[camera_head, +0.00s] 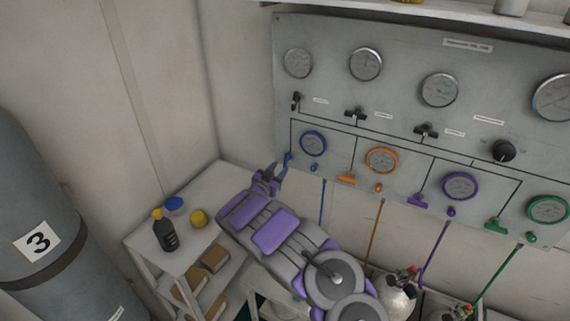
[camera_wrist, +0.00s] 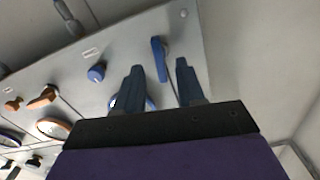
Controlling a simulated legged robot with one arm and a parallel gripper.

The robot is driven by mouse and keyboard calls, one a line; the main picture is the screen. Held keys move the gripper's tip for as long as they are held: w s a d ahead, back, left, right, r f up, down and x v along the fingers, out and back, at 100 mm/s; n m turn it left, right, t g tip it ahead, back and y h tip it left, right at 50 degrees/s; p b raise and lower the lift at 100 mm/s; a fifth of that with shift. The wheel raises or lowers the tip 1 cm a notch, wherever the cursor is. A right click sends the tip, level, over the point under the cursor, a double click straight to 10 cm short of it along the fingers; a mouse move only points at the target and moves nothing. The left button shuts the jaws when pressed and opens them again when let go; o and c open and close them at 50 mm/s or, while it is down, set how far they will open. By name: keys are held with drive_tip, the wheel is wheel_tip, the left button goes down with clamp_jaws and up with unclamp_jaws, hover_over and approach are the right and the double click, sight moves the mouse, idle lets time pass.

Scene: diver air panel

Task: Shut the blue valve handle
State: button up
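The blue valve handle (camera_head: 287,158) is at the left end of the panel's lower row, beside the blue-rimmed gauge (camera_head: 313,143). It stands roughly upright, while the orange handle (camera_head: 347,179) lies closer to level. My gripper (camera_head: 279,170) is right at the blue handle, reaching up from below. In the wrist view the blue handle (camera_wrist: 158,57) shows between the two fingertips of my gripper (camera_wrist: 160,68). The fingers are apart, with gaps visible on both sides of the handle. I cannot tell how deep the handle sits between them.
The grey panel (camera_head: 400,125) also carries purple (camera_head: 418,201) and green (camera_head: 495,225) handles, and a small blue knob (camera_head: 314,168). A shelf unit (camera_head: 140,241) at left holds a dark bottle (camera_head: 166,234) and a yellow object (camera_head: 198,218). A large grey cylinder (camera_head: 40,215) stands far left.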

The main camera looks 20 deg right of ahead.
sight(285, 163)
drive_tip(key=shift+b+x, duration=0.3)
drive_tip(key=shift+x, duration=2.7)
drive_tip(key=shift+s, duration=0.1)
clamp_jaws()
